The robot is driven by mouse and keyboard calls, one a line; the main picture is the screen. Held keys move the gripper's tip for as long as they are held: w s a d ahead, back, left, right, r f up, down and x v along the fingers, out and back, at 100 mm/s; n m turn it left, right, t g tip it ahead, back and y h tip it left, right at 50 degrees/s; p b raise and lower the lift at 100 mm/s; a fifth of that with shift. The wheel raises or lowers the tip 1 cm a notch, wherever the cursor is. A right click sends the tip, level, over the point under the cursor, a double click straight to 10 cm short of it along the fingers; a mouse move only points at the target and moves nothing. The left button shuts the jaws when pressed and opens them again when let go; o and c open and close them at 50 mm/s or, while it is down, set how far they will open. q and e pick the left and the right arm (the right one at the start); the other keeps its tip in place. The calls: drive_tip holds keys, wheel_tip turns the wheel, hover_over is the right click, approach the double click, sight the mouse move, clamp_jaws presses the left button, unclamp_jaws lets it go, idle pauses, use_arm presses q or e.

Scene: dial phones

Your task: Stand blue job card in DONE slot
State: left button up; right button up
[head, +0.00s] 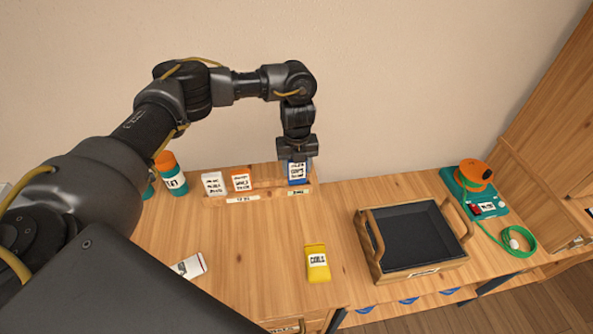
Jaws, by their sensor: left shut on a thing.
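The blue job card (298,172) stands upright at the right end of the wooden card rack (265,187), above the small label at that end; the label's lettering is too small to read surely. My left gripper (298,157) is shut on the card's top edge from above. Whether the card's foot rests in the slot cannot be told. A white card (213,184) and an orange-edged card (242,180) stand in the left part of the rack, above a longer label (243,199). My right gripper is not in view.
A yellow container (317,262) stands on the table in front of the rack. A black-lined wooden tray (415,240) is to its right, with a teal and orange device (474,190) and green cord beyond. A teal bottle (172,178) stands left of the rack. A white packet (190,266) lies front left.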

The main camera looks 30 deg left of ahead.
use_arm(q)
wheel_tip(320, 180, down, 2)
drive_tip(key=shift+f+p, duration=0.1)
drive_tip(key=shift+p, duration=0.3)
drive_tip(key=shift+f, duration=0.2)
drive_tip(key=o, duration=1)
drive_tip(key=shift+c, duration=0.2)
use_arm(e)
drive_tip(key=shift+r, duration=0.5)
use_arm(q)
drive_tip(key=shift+r, duration=0.1)
drive_tip(key=shift+r, duration=0.2)
wheel_tip(320, 180, up, 11)
drive_tip(key=shift+f+b, duration=0.2)
drive_tip(key=shift+b, duration=0.6)
drive_tip(key=shift+r, duration=0.6)
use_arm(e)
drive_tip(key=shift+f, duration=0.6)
